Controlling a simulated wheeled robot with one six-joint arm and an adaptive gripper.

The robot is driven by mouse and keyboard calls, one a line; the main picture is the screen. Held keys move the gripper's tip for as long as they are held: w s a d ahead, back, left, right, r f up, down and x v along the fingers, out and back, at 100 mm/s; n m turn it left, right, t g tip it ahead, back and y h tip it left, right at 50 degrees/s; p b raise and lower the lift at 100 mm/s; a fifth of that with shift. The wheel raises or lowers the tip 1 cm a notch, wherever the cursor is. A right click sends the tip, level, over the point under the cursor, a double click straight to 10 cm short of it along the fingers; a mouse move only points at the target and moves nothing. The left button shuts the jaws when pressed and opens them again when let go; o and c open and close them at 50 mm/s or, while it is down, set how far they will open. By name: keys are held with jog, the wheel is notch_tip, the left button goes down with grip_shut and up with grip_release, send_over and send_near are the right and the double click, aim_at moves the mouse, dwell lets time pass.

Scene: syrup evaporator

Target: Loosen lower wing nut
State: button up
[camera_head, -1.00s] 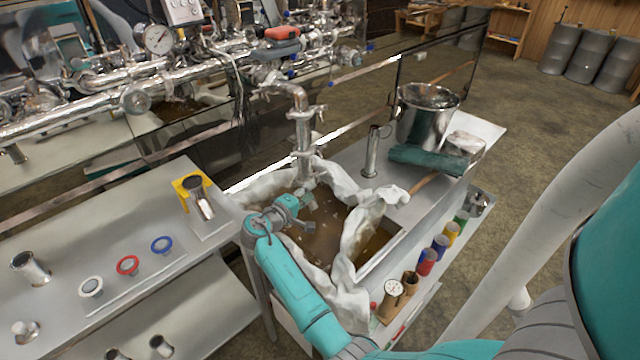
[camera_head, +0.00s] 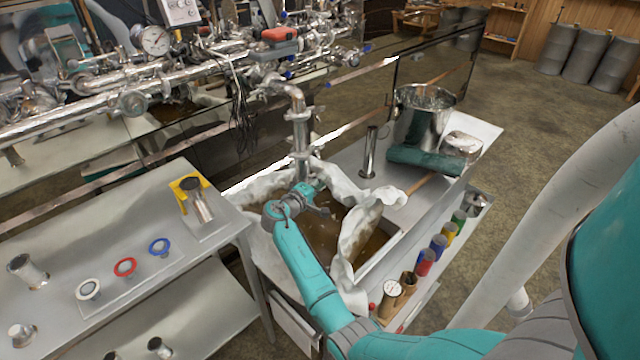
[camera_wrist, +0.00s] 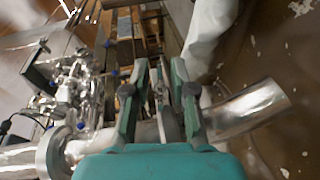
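A shiny vertical pipe (camera_head: 300,135) comes down from an elbow over the cloth-lined pan. Clamps sit along it; the lower one is mostly hidden by my gripper in the head view. My gripper (camera_head: 318,197) is at the pipe's lower end, just above the pan. In the wrist view, the pipe's end (camera_wrist: 252,108) sticks out to the right of my gripper (camera_wrist: 160,88), and a flange (camera_wrist: 52,152) shows at left. The fingers are apart, with a thin metal piece (camera_wrist: 162,92), perhaps the lower wing nut, between them. I cannot tell whether they touch it.
The pan (camera_head: 393,250) holds brown liquid under white cloth (camera_head: 350,245). A steel pot (camera_head: 420,120) and an upright tube (camera_head: 370,155) stand to its right. A side table (camera_head: 130,225) with gaskets and a yellow-held fitting (camera_head: 195,200) is at left.

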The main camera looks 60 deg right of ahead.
grip_shut()
jog(key=shift+n+h, duration=1)
jog(key=shift+h, duration=0.9)
jog(key=shift+o, duration=2.4)
grip_release()
